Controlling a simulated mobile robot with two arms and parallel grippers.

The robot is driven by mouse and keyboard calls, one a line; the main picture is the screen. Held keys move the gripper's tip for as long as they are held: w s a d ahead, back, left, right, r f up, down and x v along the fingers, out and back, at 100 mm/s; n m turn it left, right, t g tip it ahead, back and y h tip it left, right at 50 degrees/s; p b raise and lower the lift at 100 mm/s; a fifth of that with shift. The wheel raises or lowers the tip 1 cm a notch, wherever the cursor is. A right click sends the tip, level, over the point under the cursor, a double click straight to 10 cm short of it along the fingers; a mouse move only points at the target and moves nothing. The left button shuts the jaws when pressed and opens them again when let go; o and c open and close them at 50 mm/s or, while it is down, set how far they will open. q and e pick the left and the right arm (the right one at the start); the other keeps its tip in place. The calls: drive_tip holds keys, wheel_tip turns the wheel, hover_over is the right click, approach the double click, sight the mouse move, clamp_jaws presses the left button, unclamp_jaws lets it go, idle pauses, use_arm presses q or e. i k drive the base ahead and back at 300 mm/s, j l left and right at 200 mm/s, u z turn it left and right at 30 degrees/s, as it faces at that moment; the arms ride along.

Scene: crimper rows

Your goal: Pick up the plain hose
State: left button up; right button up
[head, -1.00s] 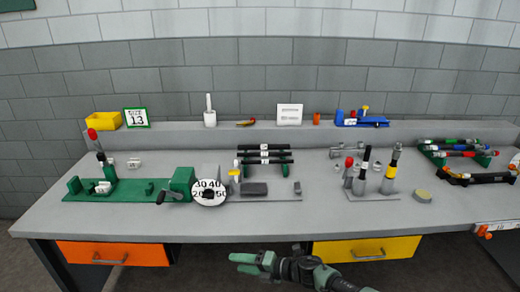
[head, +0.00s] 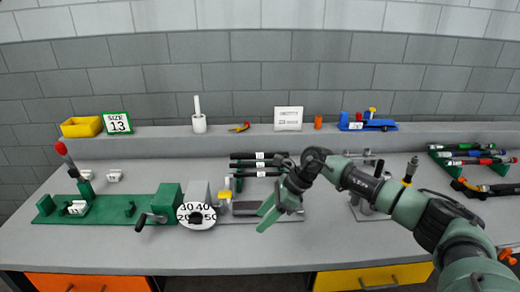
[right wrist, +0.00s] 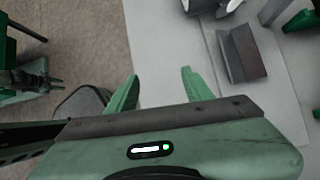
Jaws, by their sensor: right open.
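My right gripper (head: 268,216) is open and empty above the front of the bench, in front of a dark grey block. Its two green fingers also show in the right wrist view (right wrist: 157,77), over the bench edge. Three black hoses (head: 257,164) with white labels lie across a rack in the middle of the bench, behind my right gripper. More hoses (head: 480,147) with green, blue and red marks lie on a rack at the far right, with a black and orange one in front. I cannot tell which hose is the plain one. My left gripper is not in the head view.
A green crimper bench tool (head: 160,205) with a numbered dial (head: 197,213) stands at left. The dark grey block (right wrist: 240,52) sits on a plate. The bench front is largely clear.

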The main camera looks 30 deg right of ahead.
sight(255, 156)
drive_tip(key=i+l, duration=1.05)
drive_tip(key=i, duration=0.2)
